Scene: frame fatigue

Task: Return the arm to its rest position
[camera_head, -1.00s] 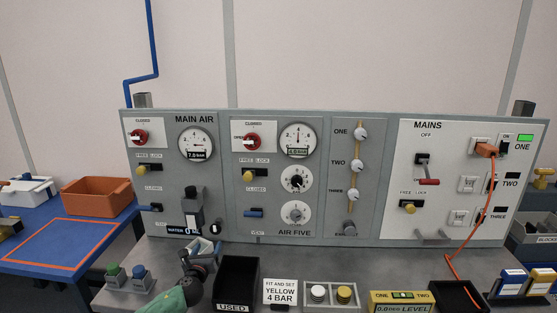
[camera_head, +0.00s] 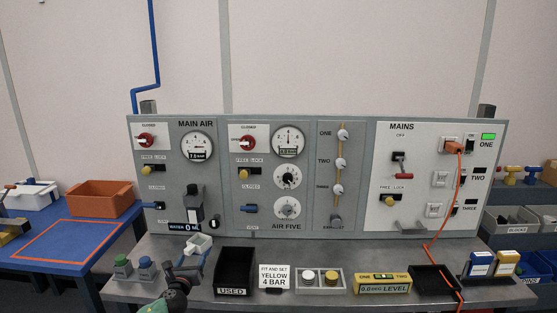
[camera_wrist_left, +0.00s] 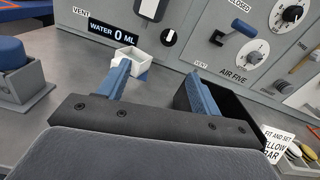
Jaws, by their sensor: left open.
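My left gripper (camera_head: 186,274) is at the lower left of the bench in the head view. In the left wrist view its two blue fingers (camera_wrist_left: 160,88) stand apart with nothing between them. They point toward the panel's foot. A small white cup (camera_wrist_left: 133,58) sits just beyond the left fingertip, below the WATER 0 ML display (camera_wrist_left: 114,32). The cup also shows in the head view (camera_head: 199,243), beside the gripper. I cannot tell whether the finger touches it. My right gripper is not in view.
The black USED bin (camera_head: 234,291) stands just right of the gripper. The sign (camera_head: 274,278), puck tray (camera_head: 345,282) and yellow level (camera_head: 382,286) line the bench front. An orange cable (camera_head: 431,240) hangs at the right.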

